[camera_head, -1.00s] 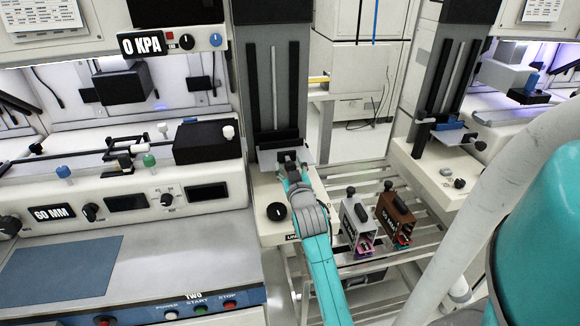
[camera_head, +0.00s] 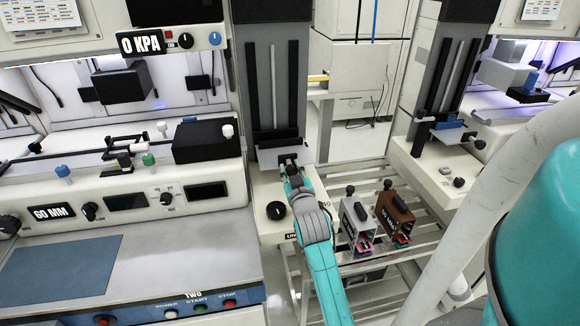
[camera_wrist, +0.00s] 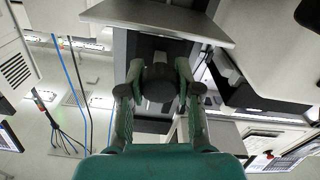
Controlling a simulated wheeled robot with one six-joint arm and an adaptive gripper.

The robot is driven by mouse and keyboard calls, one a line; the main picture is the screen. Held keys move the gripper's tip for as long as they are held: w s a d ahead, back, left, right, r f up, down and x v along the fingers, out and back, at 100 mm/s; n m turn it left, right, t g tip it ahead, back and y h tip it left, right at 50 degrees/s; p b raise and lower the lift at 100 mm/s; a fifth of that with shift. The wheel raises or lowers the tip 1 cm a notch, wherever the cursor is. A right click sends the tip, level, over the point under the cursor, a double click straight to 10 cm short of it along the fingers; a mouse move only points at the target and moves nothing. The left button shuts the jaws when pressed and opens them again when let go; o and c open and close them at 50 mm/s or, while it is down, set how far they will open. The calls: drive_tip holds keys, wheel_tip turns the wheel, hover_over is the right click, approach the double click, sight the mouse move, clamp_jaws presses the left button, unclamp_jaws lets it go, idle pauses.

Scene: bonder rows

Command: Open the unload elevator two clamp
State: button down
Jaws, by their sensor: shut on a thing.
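The unload elevator two (camera_head: 275,85) is a dark upright column with a rail, standing left of centre in the head view. A pale metal plate (camera_head: 268,157) sits low on its front; the wrist view also shows a pale plate (camera_wrist: 160,22). My gripper (camera_head: 289,164) is at this plate, above the white base. In the wrist view my gripper (camera_wrist: 158,76) is shut on a dark rounded clamp knob (camera_wrist: 158,88), one finger on each side. The fingers hide part of the knob, and I cannot tell the clamp's state.
A black dial (camera_head: 276,210) is on the elevator's base. A grey magazine (camera_head: 357,222) and a brown magazine (camera_head: 396,215) stand on the slatted rack to the right. Another elevator (camera_head: 440,85) stands further right. A bonder console (camera_head: 120,200) fills the left.

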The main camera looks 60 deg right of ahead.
drive_tip(key=c, duration=0.8)
unclamp_jaws()
drive_tip(key=v, duration=1.1)
drive_tip(key=shift+s+a, duration=0.3)
drive_tip(key=s+a+f+n+t+y, duration=0.25)
drive_tip(key=a+f, duration=0.25)
drive_tip(key=a, duration=0.5)
drive_tip(key=s+a+f+n+t+y, duration=0.15)
drive_tip(key=a+f+y, duration=0.3)
drive_tip(key=a, duration=0.55)
drive_tip(key=s+a+n+y, duration=0.1)
drive_tip(key=s+a+y, duration=0.1)
drive_tip(key=s+a, duration=0.2)
drive_tip(key=s+a+f+n+y, duration=0.1)
drive_tip(key=s+a+y, duration=0.1)
drive_tip(key=s+a, duration=0.3)
drive_tip(key=s+a+n+y, duration=0.1)
drive_tip(key=s+a+y, duration=0.1)
drive_tip(key=s+a, duration=0.3)
drive_tip(key=shift+s+f+g+y, duration=0.15)
drive_tip(key=shift+s+g+y, duration=0.05)
drive_tip(key=shift+s, duration=0.65)
drive_tip(key=shift+s+f+g+y, duration=0.2)
drive_tip(key=shift+s, duration=0.65)
